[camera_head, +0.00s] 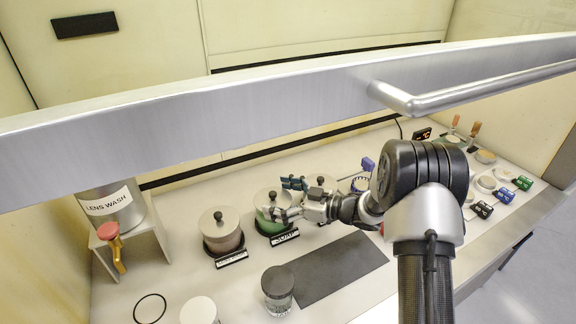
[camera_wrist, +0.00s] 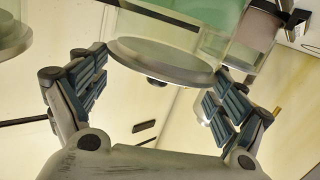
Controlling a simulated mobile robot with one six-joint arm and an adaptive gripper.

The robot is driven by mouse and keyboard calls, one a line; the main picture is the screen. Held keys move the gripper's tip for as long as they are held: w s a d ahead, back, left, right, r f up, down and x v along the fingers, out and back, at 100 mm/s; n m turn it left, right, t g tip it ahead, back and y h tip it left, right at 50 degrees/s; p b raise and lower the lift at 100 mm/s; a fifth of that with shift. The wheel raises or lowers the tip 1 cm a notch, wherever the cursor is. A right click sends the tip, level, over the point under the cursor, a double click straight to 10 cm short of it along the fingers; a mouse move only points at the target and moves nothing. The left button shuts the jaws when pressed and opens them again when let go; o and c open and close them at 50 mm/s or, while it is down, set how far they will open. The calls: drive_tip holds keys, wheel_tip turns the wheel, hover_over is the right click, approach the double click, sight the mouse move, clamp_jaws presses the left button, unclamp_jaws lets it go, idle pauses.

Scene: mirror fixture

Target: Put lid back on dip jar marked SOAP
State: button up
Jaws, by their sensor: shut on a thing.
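The dip jar marked SOAP (camera_head: 267,227) stands upright in the middle of a row of jars, green inside, with its black label (camera_head: 285,237) in front. A grey round lid with a dark knob (camera_head: 272,196) is at the jar's mouth. My gripper (camera_head: 284,198) reaches in from the right, its teal-padded fingers on either side of the lid. In the wrist view, the fingers flank the lid's pale disc (camera_wrist: 160,61), with the green jar (camera_wrist: 190,14) behind it. I cannot tell whether the lid rests on the rim or hangs just above it.
Lidded jars stand close on the left (camera_head: 220,236) and right (camera_head: 320,183). A dark mat (camera_head: 340,267) and a dark-topped glass jar (camera_head: 278,290) lie in front. A LENS WASH container (camera_head: 111,208) stands at left. A metal bar (camera_head: 200,108) crosses the head view.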

drive_tip(key=o, duration=0.9)
